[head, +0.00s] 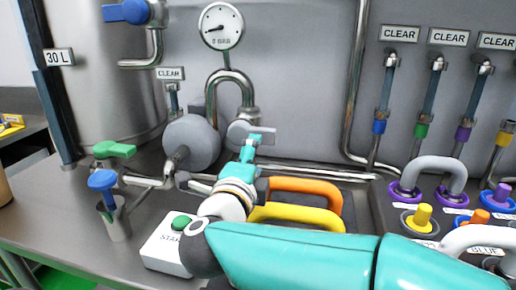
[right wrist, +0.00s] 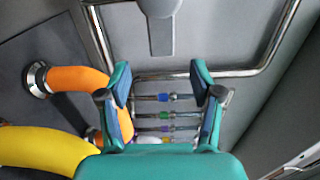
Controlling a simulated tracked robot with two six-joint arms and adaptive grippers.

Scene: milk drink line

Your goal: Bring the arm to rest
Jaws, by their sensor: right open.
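My right arm (head: 300,258) reaches in from the lower right in the head view, with its teal links across the front of the bench. My right gripper (head: 252,143) is in front of a grey lever handle (head: 262,137) beside the pump. In the right wrist view the gripper (right wrist: 161,82) has its two fingers well apart, with nothing held between them. A grey handle (right wrist: 161,30) shows beyond the fingertips there, apart from them in the picture. Whether any finger touches the handle cannot be told. My left gripper is not in view.
Orange (head: 308,188) and yellow (head: 300,215) hoses lie close beside my right wrist. A white box with a green button (head: 181,222) sits just left of it. The pump (head: 192,143), steel pipes and a pressure gauge (head: 220,26) stand behind. Several coloured ports are at right.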

